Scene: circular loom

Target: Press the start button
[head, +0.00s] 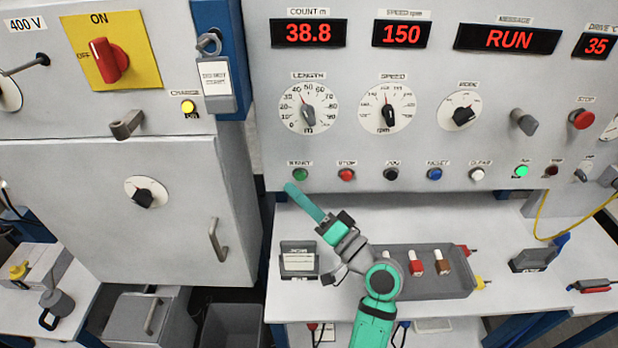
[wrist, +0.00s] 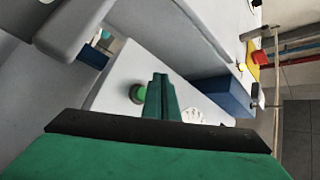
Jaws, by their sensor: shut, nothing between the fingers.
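The green start button (head: 300,174) is at the left end of the button row on the grey panel, under a START label. It also shows in the wrist view as a green round button (wrist: 138,93), just left of the fingers. My gripper (head: 291,188) is shut and empty, its green fingers pointing up and left. In the head view the fingertips are just below and left of the button. In the wrist view the shut fingers (wrist: 160,80) stand beside the button, and I cannot tell whether they touch the panel. The message display (head: 508,39) reads RUN.
A red stop button (head: 347,175) sits right of the start button, followed by black, blue and white buttons. Dials (head: 308,108) are above. Below, the bench holds a grey tray (head: 455,285) and a small label stand (head: 299,260). A cabinet handle (head: 218,240) protrudes at left.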

